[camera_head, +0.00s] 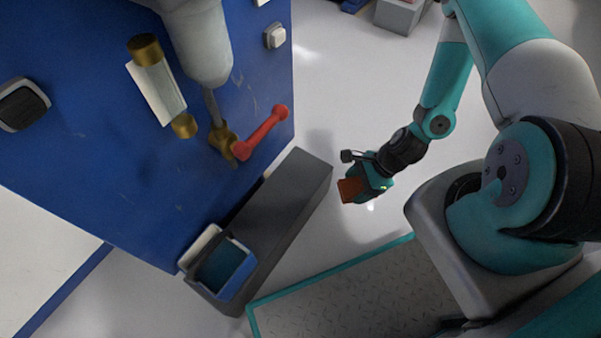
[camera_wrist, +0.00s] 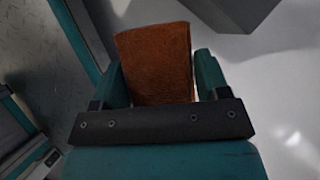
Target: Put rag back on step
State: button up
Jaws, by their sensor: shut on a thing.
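The rag (camera_wrist: 155,62) is a folded orange-brown cloth. My gripper (camera_wrist: 155,85) is shut on it, one teal finger on each side, in the wrist view. In the head view my gripper (camera_head: 362,188) hangs right of the grey step, with the rag (camera_head: 350,190) at its lower left tip. The step (camera_head: 275,205) is a long dark grey block along the foot of the blue machine. Its upper right part is bare. The rag is apart from the step. A corner of the step (camera_wrist: 232,10) shows at the top of the wrist view.
A blue-and-white container (camera_head: 232,275) sits at the step's near end. The blue machine (camera_head: 130,170) carries a red lever (camera_head: 262,132) and a brass-ended roller (camera_head: 160,90). A tread-plate platform (camera_head: 350,295) lies at the bottom. Pale floor right of the step is clear.

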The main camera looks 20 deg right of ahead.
jog(key=b, duration=0.6)
send_over(294, 174)
jog(key=d, duration=0.2)
jog(key=shift+s+f, duration=0.15)
jog(key=shift+s, duration=0.1)
jog(key=shift+f+b, duration=0.35)
jog(key=shift+f, duration=0.25)
jog(key=f+b, duration=0.2)
jog(key=f, duration=0.1)
jog(key=f+b, duration=0.2)
jog(key=shift+w+a+f, duration=0.1)
jog(key=shift+w+f, duration=0.1)
jog(key=shift+f, duration=0.2)
jog(key=shift+r, duration=0.1)
jog(key=o, duration=0.8)
